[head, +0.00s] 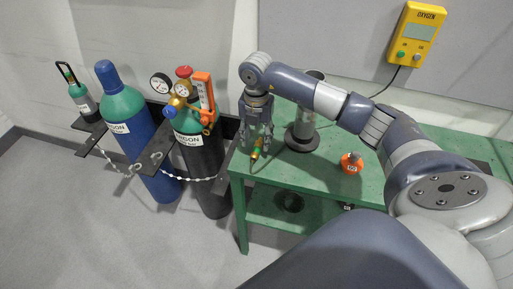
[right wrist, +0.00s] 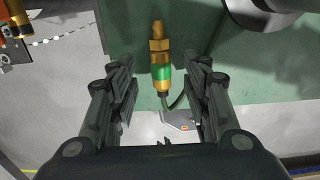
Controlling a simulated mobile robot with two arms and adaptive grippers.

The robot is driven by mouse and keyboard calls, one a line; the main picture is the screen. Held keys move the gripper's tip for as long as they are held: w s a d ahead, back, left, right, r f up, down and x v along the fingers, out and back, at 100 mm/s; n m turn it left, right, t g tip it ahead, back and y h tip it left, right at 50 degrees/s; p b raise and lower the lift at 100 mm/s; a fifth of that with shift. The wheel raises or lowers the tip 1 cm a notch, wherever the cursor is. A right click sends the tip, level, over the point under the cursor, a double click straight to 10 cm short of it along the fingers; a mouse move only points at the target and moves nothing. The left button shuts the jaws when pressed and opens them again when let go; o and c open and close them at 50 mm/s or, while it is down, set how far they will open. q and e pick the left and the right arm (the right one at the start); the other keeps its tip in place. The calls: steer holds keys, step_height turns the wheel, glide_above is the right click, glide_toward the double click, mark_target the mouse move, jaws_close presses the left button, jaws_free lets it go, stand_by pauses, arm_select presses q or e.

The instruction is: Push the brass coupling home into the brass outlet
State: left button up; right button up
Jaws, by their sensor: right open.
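The brass coupling (right wrist: 160,45), with a green band and a thin dark hose at its near end, lies on the green table close to its edge. It also shows in the head view (head: 256,149). My right gripper (right wrist: 161,82) is open and points down over it, one finger to each side, with gaps between. Brass fittings (head: 171,112) sit on the regulator atop the dark cylinder; I cannot tell for sure which one is the outlet. My left gripper is not in view.
Blue (head: 144,140) and dark (head: 205,175) cylinders stand left of the green table (head: 320,165), with a chain across them. An orange flowmeter (head: 205,95) and gauges rise from the regulator. A dark-based post (head: 303,135) and an orange round object (head: 351,163) stand on the table.

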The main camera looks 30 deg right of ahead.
mark_target(257, 145)
steer(key=shift+w+d+f+p, duration=0.15)
steer(key=shift+f+p, duration=0.1)
steer(key=shift+f, duration=0.7)
steer(key=shift+w+d+f+p, duration=0.15)
steer(key=shift+f+p, duration=0.1)
steer(key=shift+f, duration=0.7)
steer(key=shift+s, duration=0.1)
jaws_close()
steer(key=shift+r, duration=0.2)
